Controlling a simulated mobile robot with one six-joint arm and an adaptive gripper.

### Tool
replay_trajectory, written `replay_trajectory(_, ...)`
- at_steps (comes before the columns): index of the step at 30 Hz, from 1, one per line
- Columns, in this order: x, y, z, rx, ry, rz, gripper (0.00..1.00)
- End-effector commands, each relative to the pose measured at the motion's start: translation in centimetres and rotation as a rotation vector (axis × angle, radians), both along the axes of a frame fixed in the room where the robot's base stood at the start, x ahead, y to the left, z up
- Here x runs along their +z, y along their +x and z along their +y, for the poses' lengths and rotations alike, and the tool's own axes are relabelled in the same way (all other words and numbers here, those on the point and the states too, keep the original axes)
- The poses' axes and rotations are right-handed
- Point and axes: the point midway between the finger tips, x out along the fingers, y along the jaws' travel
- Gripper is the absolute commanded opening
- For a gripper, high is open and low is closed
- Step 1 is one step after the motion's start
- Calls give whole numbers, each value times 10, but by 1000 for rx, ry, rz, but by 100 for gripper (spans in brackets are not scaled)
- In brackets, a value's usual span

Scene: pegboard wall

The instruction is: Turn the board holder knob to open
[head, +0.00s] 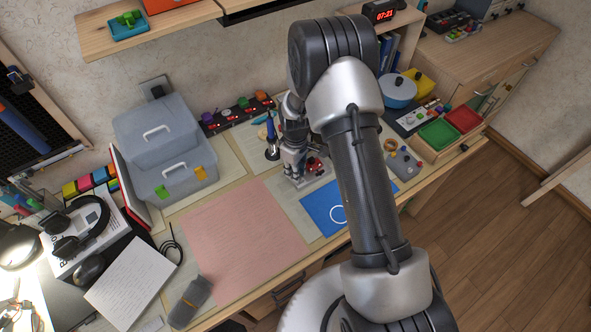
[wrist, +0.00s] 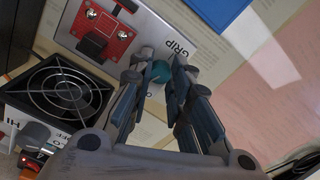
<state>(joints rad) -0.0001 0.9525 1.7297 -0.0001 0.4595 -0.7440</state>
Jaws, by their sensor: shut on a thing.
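The board holder is a pale plate (wrist: 160,35) marked "GRIP" in the wrist view. A red board (wrist: 100,30) with silver screws and a black block sits on it. A teal knob (wrist: 161,71) is at the holder's edge, between the fingertips of my gripper (wrist: 160,78), which is shut on it. The fingers hide part of the knob. In the head view my gripper (head: 291,166) points down at the holder, whose red board (head: 314,165) shows just to its right. The knob cannot be made out there.
A black fan grille (wrist: 63,92) stands close beside the holder in the wrist view. A blue mat (head: 325,207) and a pink sheet (head: 235,240) lie in front of and left of it. A grey toolbox (head: 160,140) stands to the left. A power strip (head: 237,115) lies behind.

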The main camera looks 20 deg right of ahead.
Motion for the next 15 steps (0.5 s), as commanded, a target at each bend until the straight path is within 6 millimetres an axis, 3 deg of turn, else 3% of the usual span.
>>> replay_trajectory(15,1,1,0,319,0,-3,0)
